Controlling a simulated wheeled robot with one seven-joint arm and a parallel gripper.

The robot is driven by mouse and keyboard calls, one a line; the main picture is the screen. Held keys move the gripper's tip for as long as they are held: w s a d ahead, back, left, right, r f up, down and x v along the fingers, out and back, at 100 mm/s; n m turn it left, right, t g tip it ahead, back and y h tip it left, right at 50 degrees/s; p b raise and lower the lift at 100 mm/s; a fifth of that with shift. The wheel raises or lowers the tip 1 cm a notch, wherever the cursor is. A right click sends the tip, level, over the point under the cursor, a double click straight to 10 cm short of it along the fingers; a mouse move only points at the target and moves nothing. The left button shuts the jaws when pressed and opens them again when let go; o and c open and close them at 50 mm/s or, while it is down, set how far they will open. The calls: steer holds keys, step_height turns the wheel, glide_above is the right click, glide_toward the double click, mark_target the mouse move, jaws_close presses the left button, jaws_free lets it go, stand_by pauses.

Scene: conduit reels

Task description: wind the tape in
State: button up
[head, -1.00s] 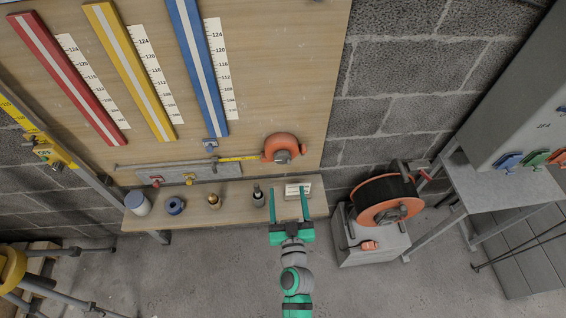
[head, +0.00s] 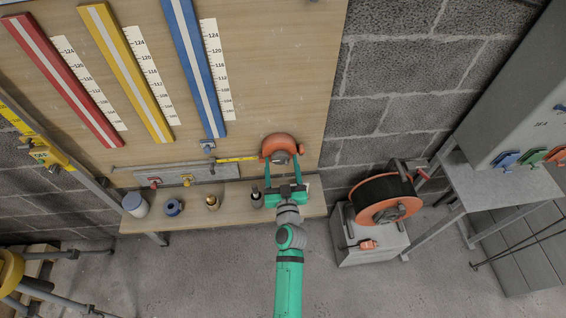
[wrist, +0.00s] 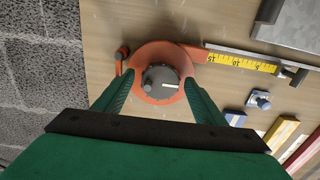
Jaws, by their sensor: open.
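The orange tape case (head: 281,144) is mounted on the wooden board, with a grey knob at its centre. In the wrist view the case (wrist: 143,62) shows its knob (wrist: 160,83) with a white mark. The yellow tape (head: 232,159) runs out from the case to the left in the head view; in the wrist view the tape (wrist: 240,62) runs right along a metal edge. My gripper (head: 283,164) is open, its green fingers apart on either side of the knob. I cannot tell whether they touch the case.
A wooden shelf (head: 235,218) below holds a white jar (head: 136,204), a blue ring-shaped item (head: 173,207), a brass piece (head: 212,202) and a dark bottle (head: 256,197). An orange and black reel (head: 383,199) stands at the right. Red, yellow and blue strips hang at upper left.

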steer(key=shift+w+a, duration=0.25)
steer(key=shift+d, duration=0.15)
steer(key=c, duration=1.1)
